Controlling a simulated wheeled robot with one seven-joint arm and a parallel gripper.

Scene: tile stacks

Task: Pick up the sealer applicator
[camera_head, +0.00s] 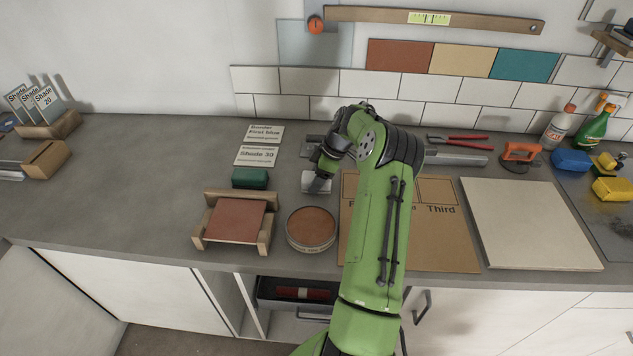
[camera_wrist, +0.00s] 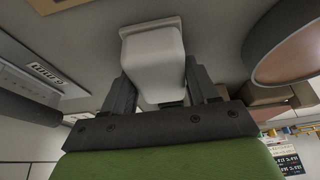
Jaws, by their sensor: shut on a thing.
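The sealer applicator, a pale grey-white block with a wider flat end, sits between the fingers of my gripper (camera_wrist: 162,88) in the wrist view (camera_wrist: 152,48). My gripper is shut on it, one dark finger on each side. In the head view the applicator (camera_head: 317,187) shows as a small pale shape under my gripper (camera_head: 321,177), just behind the round tin. My wrist hides part of it there. I cannot tell whether it touches the worktop.
A round tin with a brown top (camera_head: 311,229) is close in front. A wooden stand with a red tile (camera_head: 235,219) and a green block (camera_head: 250,177) are to the left. A brown board (camera_head: 450,240) lies under my arm. A pale slab (camera_head: 530,225) lies right.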

